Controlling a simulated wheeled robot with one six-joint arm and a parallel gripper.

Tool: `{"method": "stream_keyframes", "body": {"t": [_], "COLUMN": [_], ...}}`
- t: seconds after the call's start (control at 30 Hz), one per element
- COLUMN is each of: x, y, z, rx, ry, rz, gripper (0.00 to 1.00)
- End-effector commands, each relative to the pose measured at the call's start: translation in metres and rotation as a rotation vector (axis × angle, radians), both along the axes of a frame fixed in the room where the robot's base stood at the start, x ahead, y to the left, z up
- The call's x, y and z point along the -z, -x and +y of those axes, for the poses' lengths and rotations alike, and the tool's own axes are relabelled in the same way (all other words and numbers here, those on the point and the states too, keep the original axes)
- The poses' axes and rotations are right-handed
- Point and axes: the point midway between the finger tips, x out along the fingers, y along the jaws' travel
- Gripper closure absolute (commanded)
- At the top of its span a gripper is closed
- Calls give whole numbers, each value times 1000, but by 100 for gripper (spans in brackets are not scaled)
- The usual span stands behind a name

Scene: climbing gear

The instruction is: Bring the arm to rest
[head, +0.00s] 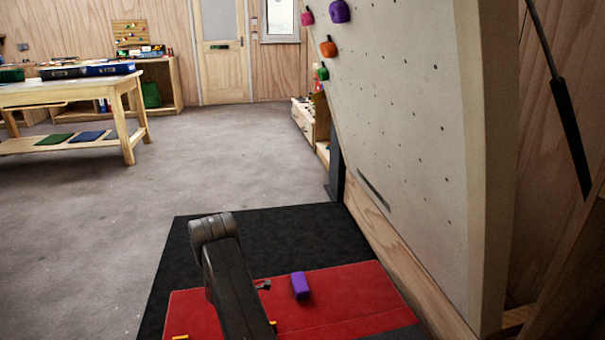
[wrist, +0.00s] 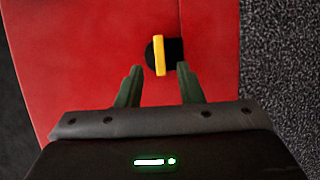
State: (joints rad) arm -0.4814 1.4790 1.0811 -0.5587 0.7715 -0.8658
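My arm (head: 232,275) reaches down over the red mat in the head view; my gripper is mostly hidden there. In the wrist view my gripper (wrist: 159,70) points down at the red mat (wrist: 85,60) with its two dark green fingers spread apart. A yellow bar with a black part (wrist: 160,55) shows just beyond the fingertips, roughly between them in the picture. I see no finger touching it, and its height against the fingertips is hard to judge.
A purple block (head: 300,285) lies on the red mat (head: 350,298) right of my arm. A black mat (head: 285,237) surrounds it. The climbing wall (head: 405,120) leans close on the right. A wooden table (head: 75,94) stands far left. The grey floor (head: 230,145) between is clear.

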Motion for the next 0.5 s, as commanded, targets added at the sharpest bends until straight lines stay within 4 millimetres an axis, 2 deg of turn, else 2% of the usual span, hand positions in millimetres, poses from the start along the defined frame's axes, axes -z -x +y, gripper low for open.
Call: {"method": "stream_keyframes", "body": {"t": [0.03,0.2,0.5], "x": [13,35,47], "y": [-1,-3,-4], "z": [-4,-13,-19], "rx": [1,1,-1], "ry": [1,0,0], "rz": [0,0,-1], "gripper": [66,66,66]}}
